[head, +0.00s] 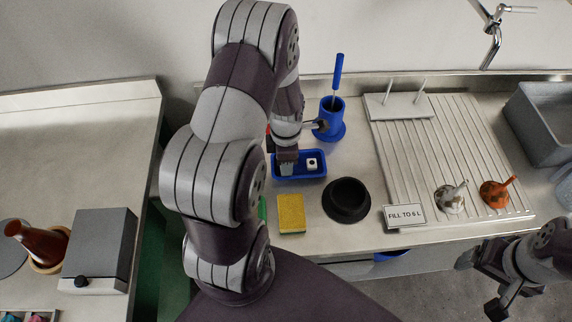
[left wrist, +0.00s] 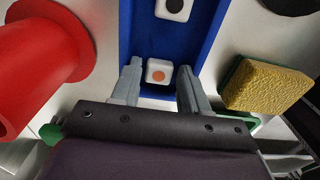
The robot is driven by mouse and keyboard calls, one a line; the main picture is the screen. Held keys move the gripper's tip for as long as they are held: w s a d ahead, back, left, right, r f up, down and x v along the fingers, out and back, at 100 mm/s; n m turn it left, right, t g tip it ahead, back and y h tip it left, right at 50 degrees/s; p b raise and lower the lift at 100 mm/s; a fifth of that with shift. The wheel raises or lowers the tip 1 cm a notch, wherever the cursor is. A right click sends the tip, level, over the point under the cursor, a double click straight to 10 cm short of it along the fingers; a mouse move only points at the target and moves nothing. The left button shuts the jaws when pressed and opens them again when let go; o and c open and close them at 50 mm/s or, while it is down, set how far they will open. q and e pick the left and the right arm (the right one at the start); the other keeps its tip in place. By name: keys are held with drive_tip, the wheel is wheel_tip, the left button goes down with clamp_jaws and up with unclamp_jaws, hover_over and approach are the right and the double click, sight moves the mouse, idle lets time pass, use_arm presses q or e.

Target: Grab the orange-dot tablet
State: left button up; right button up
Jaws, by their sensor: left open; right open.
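The orange-dot tablet (left wrist: 158,72) is a white rounded block with an orange dot, in the blue tray (left wrist: 137,38). In the left wrist view it sits between the two fingers of my open left gripper (left wrist: 159,88), apart from them as far as I can tell. In the head view my left gripper (head: 286,167) is down at the left part of the blue tray (head: 300,178) and hides the orange-dot tablet. A second white tablet with a black dot (head: 312,164) lies in the tray to the right; it also shows in the left wrist view (left wrist: 173,9). My right gripper (head: 492,284) is open and empty at the lower right.
A yellow sponge (head: 291,213) and a black round dish (head: 346,200) lie in front of the tray. A blue holder (head: 332,119) stands behind it. A red cylinder (left wrist: 40,55) is close beside my left gripper. A ribbed drainboard (head: 450,140) is at right.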

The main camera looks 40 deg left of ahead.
use_arm(q)
drive_tip(key=shift+a+f, duration=0.1)
drive_tip(key=shift+a, duration=0.15)
drive_tip(key=shift+d, duration=0.15)
drive_tip(key=c, duration=0.8)
